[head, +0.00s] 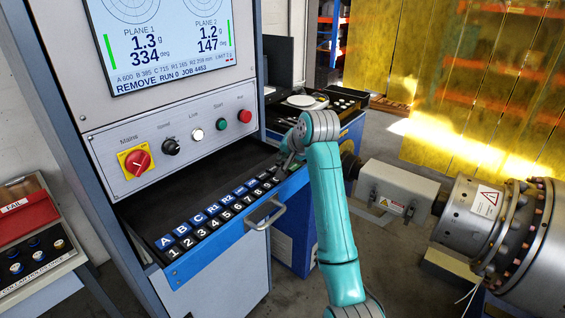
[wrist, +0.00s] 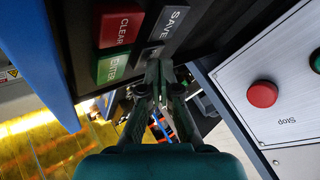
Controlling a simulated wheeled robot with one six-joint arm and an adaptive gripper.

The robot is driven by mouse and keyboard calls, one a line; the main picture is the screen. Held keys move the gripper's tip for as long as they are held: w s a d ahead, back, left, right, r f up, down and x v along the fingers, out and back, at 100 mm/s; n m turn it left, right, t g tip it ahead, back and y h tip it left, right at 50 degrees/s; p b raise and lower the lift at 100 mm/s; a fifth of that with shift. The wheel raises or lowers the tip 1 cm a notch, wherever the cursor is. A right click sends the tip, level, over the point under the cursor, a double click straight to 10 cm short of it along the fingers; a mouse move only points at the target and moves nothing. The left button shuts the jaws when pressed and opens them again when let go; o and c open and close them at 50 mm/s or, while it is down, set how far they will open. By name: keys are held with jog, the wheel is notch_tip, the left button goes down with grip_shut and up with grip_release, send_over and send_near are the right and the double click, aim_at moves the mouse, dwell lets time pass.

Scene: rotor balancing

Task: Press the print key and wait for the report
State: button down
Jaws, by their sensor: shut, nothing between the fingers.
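My gripper (head: 289,155) is shut and empty, over the far right end of the keyboard drawer (head: 226,243). In the wrist view its fingertips (wrist: 158,66) are at a dark key (wrist: 150,55) next to the SAVE key (wrist: 172,22) and the green ENTER key (wrist: 113,66). The fingers cover most of that key, so its label cannot be read, and I cannot tell touching from hovering. The red CLEAR key (wrist: 121,27) is beside ENTER. The screen (head: 165,45) shows 1.3 g 334 deg, 1.2 g 147 deg and "REMOVE RUN 0 JOB 4453". No printed report is visible.
The panel above the drawer has a red Mains switch (head: 137,161), a green Start button (head: 221,124) and a red Stop button (head: 245,116), also in the wrist view (wrist: 262,94). The drawer handle (head: 265,215) juts forward. The rotor machine (head: 470,212) stands at right.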

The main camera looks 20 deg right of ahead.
aim_at(284, 163)
jog(key=shift+f, duration=0.25)
jog(key=shift+r, duration=0.1)
dwell(0.5)
jog(key=shift+r, duration=3.3)
